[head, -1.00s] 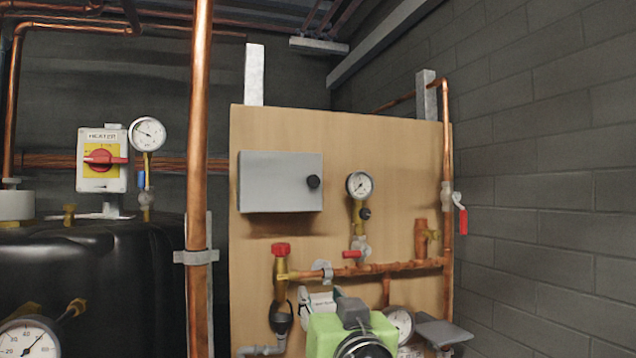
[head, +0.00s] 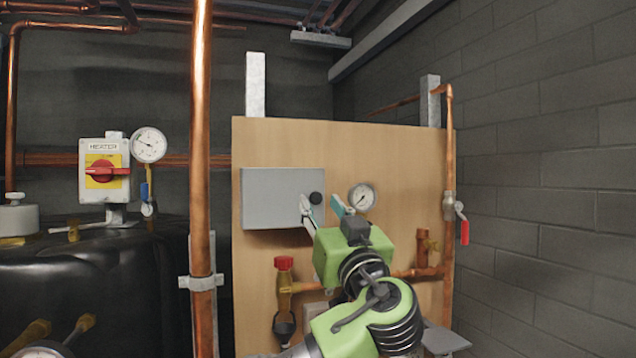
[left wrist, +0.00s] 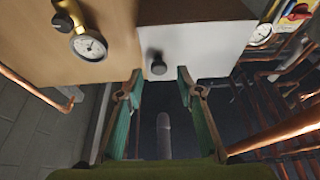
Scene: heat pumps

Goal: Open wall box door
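The wall box (head: 272,198) is a grey metal box on the wooden board, and its door looks shut. Its black round knob (head: 316,198) is at the right side of the door; the knob also shows in the left wrist view (left wrist: 158,67). My left gripper (head: 321,204) is open in front of the board, close to the knob. In the left wrist view its two fingers (left wrist: 159,78) stand apart, with the knob between and just beyond their tips. Nothing is held. My right gripper is not in view.
A pressure gauge (head: 361,198) is right of the box. Copper pipes and a red-handled valve (head: 284,264) are below it. A vertical copper pipe (head: 200,150) stands left of the board. The heater switch (head: 104,170) is farther left.

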